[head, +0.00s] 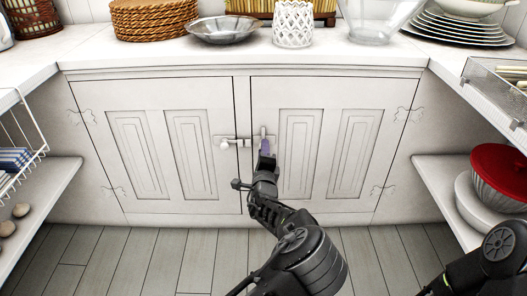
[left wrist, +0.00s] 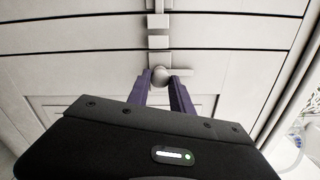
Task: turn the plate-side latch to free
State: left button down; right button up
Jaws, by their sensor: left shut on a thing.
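The plate-side latch (head: 263,132) is a pale metal piece on the right-hand cabinet door, close to the gap between the doors. In the head view that arm stands upright, along the gap. My left gripper (head: 265,148) is shut on the knob, and its fingers also show in the left wrist view (left wrist: 161,88). My right gripper is out of view.
A second latch with a round knob (head: 224,144) is on the left door. Side shelves flank the doors, with a red bowl (head: 503,168) at right.

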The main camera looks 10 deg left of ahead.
pick_arm(q)
jog(key=c, duration=1.1)
grip_release()
jog(key=shift+c, duration=0.2)
jog(key=p+v, duration=0.2)
jog(key=v, duration=0.6)
jog(key=shift+p, duration=0.35)
jog(key=shift+w, duration=0.15)
